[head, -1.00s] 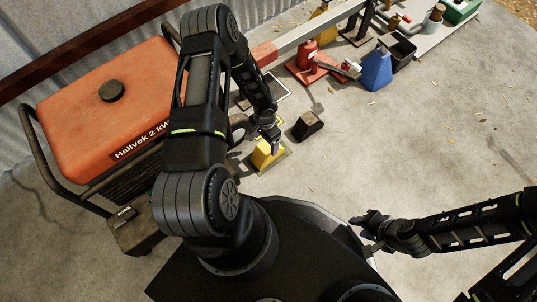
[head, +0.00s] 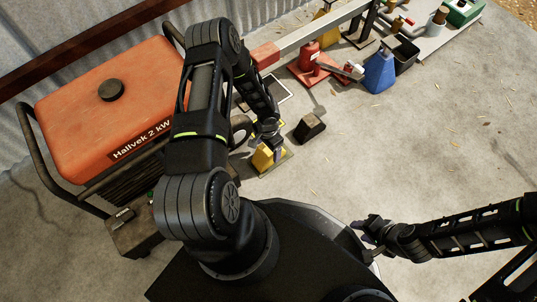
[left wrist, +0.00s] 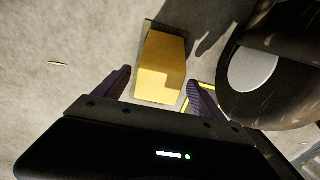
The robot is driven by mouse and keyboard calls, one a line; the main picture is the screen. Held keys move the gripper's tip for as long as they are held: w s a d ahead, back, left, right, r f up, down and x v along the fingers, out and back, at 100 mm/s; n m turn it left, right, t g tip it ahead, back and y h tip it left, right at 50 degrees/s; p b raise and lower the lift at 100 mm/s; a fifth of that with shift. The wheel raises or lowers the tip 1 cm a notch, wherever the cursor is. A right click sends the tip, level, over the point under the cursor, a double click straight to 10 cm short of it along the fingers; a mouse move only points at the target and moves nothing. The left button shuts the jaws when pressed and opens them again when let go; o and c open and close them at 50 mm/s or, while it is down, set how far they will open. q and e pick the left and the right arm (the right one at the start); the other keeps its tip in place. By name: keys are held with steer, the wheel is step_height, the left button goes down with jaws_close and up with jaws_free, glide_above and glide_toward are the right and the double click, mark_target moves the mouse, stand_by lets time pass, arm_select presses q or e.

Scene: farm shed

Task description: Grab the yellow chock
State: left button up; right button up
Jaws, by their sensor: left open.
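The yellow chock (head: 263,158) stands on the floor beside the generator's wheel, on a thin greenish plate or pad. In the left wrist view the chock (left wrist: 163,66) lies ahead of and between the two dark fingers. My left gripper (head: 268,143) is open just above the chock; in the left wrist view its fingertips (left wrist: 158,82) are spread on either side of the chock's near end. I cannot tell whether either finger touches it. My right gripper (head: 366,232) hangs at the lower right, away from the chock; its jaws are too small to read.
An orange generator (head: 110,105) stands left of the chock, and its dark wheel (left wrist: 262,70) is close beside the left gripper. A dark chock (head: 310,127) sits to the right. A red jack (head: 309,58) and blue object (head: 379,70) stand farther back. Floor at right is clear.

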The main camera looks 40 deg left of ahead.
arm_select(q)
step_height(320, 180, down, 4)
steer(key=shift+w+d+r+b, duration=0.1)
steer(key=shift+b, duration=0.55)
steer(key=shift+r, duration=0.1)
steer(key=shift+c, duration=0.3)
jaws_close()
stand_by(0.3)
